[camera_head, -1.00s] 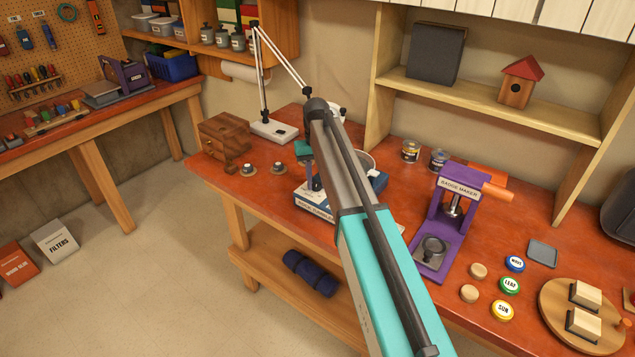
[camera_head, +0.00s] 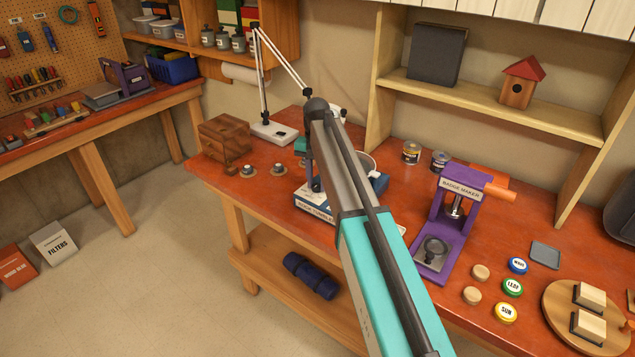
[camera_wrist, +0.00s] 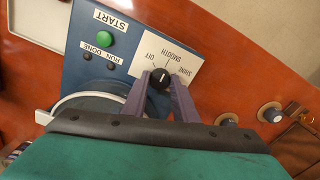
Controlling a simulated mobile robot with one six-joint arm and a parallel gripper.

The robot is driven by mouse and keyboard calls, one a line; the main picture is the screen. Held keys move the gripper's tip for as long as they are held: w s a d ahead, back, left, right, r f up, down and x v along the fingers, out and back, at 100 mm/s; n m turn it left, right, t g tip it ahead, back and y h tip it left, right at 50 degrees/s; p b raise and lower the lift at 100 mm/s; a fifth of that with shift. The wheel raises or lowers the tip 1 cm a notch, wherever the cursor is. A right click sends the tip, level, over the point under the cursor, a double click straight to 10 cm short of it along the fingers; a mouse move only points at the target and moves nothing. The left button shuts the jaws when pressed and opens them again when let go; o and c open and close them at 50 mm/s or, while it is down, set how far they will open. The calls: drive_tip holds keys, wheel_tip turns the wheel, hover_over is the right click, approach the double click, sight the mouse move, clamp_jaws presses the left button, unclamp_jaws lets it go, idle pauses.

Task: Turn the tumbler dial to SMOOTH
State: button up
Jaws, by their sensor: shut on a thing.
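The black tumbler dial (camera_wrist: 160,80) sits on a white plate (camera_wrist: 150,50) lettered OFF, SMOOTH and SHINE, which reads upside down in the wrist view. My gripper (camera_wrist: 161,84) has its two purple-grey fingers on either side of the dial and is shut on it. A white mark on the dial's top runs roughly up the picture, towards the OFF and SMOOTH side; which word it meets exactly I cannot tell. The blue tumbler base (camera_head: 316,203) stands on the red bench in the head view, partly hidden by my arm.
A green START button (camera_wrist: 106,39) and two dark RUN and DONE lamps are beside the dial plate. A purple badge maker (camera_head: 447,215) stands right of my arm. A white lamp (camera_head: 272,131), wooden chest (camera_head: 222,140) and two small knobs (camera_head: 248,170) are to the left.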

sight(317, 186)
drive_tip(key=o, duration=0.8)
drive_tip(key=shift+c, duration=0.2)
wheel_tip(317, 186, up, 14)
drive_tip(key=p, duration=0.7)
drive_tip(key=shift+s+f, duration=0.1)
drive_tip(key=shift+f, duration=0.1)
